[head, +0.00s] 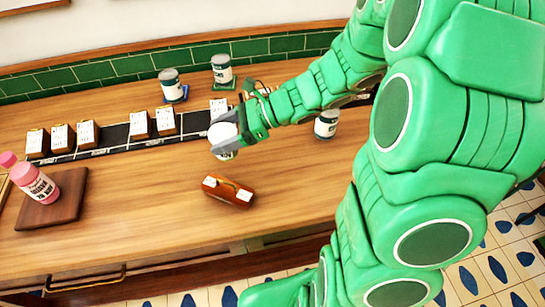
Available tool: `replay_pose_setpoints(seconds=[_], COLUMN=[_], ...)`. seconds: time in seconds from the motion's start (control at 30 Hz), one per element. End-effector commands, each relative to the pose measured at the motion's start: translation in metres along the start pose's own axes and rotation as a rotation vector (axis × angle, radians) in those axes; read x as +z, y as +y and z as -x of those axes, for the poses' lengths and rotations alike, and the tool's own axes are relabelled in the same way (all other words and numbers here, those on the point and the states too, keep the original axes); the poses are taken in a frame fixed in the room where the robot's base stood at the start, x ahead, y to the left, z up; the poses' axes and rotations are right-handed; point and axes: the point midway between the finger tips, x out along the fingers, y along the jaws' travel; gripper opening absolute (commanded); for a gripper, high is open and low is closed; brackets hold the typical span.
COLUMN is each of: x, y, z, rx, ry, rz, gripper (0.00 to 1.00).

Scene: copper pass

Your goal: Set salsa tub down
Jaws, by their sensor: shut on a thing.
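My gripper (227,143) is shut on a round tub with a white top (223,131), which I take to be the salsa tub. A little green and white shows below the jaws (226,156). The grey jaws and my wrist hide most of its side, and its label cannot be read. It is over the middle of the wooden counter (130,210), at the front edge of a dark strip. I cannot tell whether its base touches the counter.
A brown labelled object (228,191) lies just in front of the tub. Brown boxes (61,137) stand along the dark strip (115,138). Labelled cans stand behind (170,84) and right (326,124). The counter's left middle is clear.

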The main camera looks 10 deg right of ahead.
Motion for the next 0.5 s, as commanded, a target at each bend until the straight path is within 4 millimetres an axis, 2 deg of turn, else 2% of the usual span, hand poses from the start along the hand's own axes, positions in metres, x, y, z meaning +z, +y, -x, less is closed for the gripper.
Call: replay_pose_setpoints(seconds=[0.3,0.5], x=[-0.029,-0.044], y=[-0.022,-0.029], z=[0.06,0.091], rx=[-0.132,-0.198], ry=[-0.001,-0.001], rz=[-0.055,-0.082], gripper=[0.37,0.37])
